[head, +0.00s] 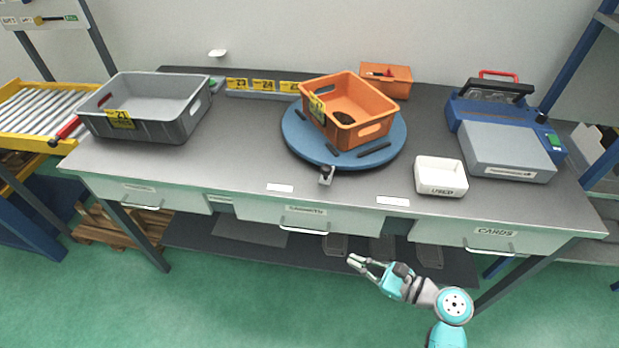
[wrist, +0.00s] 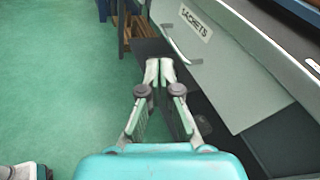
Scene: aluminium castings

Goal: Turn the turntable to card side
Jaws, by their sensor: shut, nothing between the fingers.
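My gripper (head: 352,260) is shut and empty, in front of the bench and below the drawer fronts, apart from the turntable. In the wrist view its fingertips (wrist: 159,66) are together near the sachets drawer (wrist: 215,40).
A grey crate (head: 190,125) tagged 21 stands at the bench's left. A white tray (head: 441,190) and a blue-grey machine (head: 505,150) stand right of the turntable. The cards drawer (head: 493,235) is at the right. A small orange bin (head: 398,75) is behind.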

